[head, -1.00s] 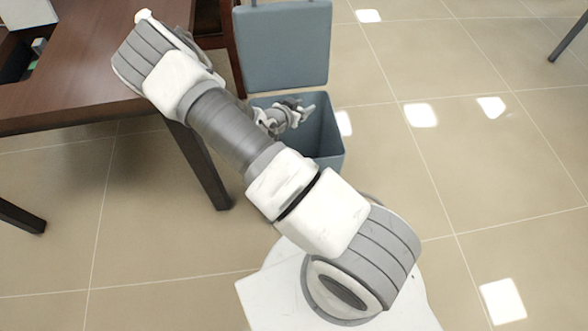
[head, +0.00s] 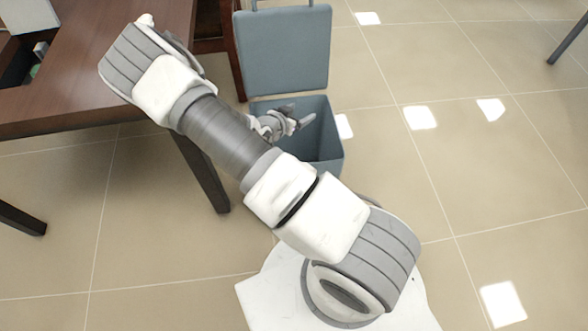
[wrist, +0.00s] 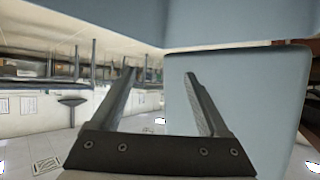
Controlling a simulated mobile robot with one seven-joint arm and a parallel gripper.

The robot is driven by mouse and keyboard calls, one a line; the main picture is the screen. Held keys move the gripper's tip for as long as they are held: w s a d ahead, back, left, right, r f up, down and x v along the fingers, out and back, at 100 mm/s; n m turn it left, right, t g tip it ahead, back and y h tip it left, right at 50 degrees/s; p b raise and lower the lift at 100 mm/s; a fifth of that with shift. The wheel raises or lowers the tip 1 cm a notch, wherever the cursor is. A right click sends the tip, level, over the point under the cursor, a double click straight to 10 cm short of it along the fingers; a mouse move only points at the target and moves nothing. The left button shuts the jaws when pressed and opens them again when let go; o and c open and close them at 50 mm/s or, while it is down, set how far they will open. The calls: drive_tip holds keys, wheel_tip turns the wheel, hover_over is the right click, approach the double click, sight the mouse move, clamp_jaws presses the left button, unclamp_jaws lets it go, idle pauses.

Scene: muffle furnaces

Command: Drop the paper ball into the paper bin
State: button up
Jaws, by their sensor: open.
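The paper bin (head: 326,146) is a blue-grey box on the floor, with its lid (head: 284,50) standing open at the back. My gripper (head: 300,116) is over the bin's open top in the head view. In the wrist view my gripper (wrist: 160,74) has its two fingers apart, with nothing between them. A large blue-grey panel (wrist: 235,110) fills the right of the wrist view and looks like part of the bin. No paper ball shows in either view. My arm hides part of the bin's left side, and the bin's bottom is not clearly seen.
A brown wooden table (head: 85,85) stands left of the bin, its leg (head: 203,172) close by. My arm passes over the table's corner. The tiled floor (head: 500,190) to the right is clear, apart from a thin dark leg (head: 568,40) at the far right.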

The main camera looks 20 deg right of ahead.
drive_tip(key=p+v, duration=0.4)
drive_tip(key=v, duration=1)
drive_tip(key=shift+s+a, duration=0.2)
drive_tip(key=shift+a, duration=0.1)
drive_tip(key=shift+r, duration=0.2)
